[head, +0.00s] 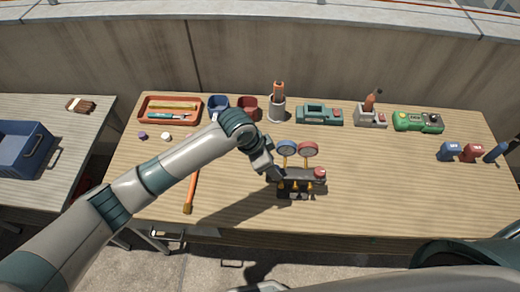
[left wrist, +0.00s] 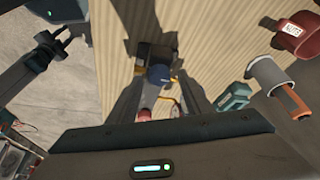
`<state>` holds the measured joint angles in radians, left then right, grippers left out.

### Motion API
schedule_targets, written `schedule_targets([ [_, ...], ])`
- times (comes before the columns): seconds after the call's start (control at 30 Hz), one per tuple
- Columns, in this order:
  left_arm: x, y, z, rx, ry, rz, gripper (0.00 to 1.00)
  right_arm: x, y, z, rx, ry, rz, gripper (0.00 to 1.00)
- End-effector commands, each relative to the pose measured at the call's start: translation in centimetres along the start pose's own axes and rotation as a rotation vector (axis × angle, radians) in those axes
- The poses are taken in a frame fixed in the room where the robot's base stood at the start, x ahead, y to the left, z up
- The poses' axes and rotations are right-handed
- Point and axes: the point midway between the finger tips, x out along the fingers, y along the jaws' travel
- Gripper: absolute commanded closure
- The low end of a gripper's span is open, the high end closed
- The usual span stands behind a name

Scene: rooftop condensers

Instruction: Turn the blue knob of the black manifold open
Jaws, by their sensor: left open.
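The black manifold (head: 298,175) lies near the front middle of the table, with a blue gauge (head: 286,148), a red gauge (head: 308,149) and brass fittings along its front. Its red knob (head: 320,173) is at the right end. The blue knob (left wrist: 158,75) shows in the left wrist view, between the fingers of my open left gripper (left wrist: 156,62). Whether the fingers touch it is unclear. In the head view my left gripper (head: 272,172) is at the manifold's left end and hides that knob. My right gripper (left wrist: 58,35) shows partly in the left wrist view.
An orange-handled tool (head: 190,190) lies left of the manifold. Along the back are a red tray (head: 143,112), bins, a grey cup (head: 277,113), a teal device (head: 318,114) and a green device (head: 418,121).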

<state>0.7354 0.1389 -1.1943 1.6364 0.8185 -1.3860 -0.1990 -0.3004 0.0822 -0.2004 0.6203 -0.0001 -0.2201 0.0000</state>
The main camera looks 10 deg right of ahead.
Motion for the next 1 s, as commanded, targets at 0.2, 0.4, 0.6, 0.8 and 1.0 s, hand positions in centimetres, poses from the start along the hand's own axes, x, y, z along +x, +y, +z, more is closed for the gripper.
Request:
schedule_targets([
  [0.2, -2.3, -0.1, 0.1, 0.002, 0.002, -0.003, 0.54, 0.9, 0.0, 0.1, 0.0, 0.0, 0.0, 0.69],
  [0.4, -5.9, -0.1, 0.1, 0.003, 0.003, -0.005, 0.54, 2.0, -0.1, 0.2, 0.001, 0.0, 0.0, 0.69],
  [0.6, -10.1, -0.1, 0.0, 0.003, 0.003, -0.004, 0.54, 3.2, -0.2, 0.2, 0.001, 0.0, -0.001, 0.69],
  [0.8, -13.8, -0.1, 0.1, 0.001, 0.002, -0.004, 0.54, 4.1, -0.4, 0.3, 0.002, 0.001, -0.004, 0.69],
  [1.0, -16.1, -0.1, 0.0, 0.0, 0.002, -0.002, 0.54, 4.5, -0.5, 0.3, 0.003, 0.001, -0.004, 0.69],
])
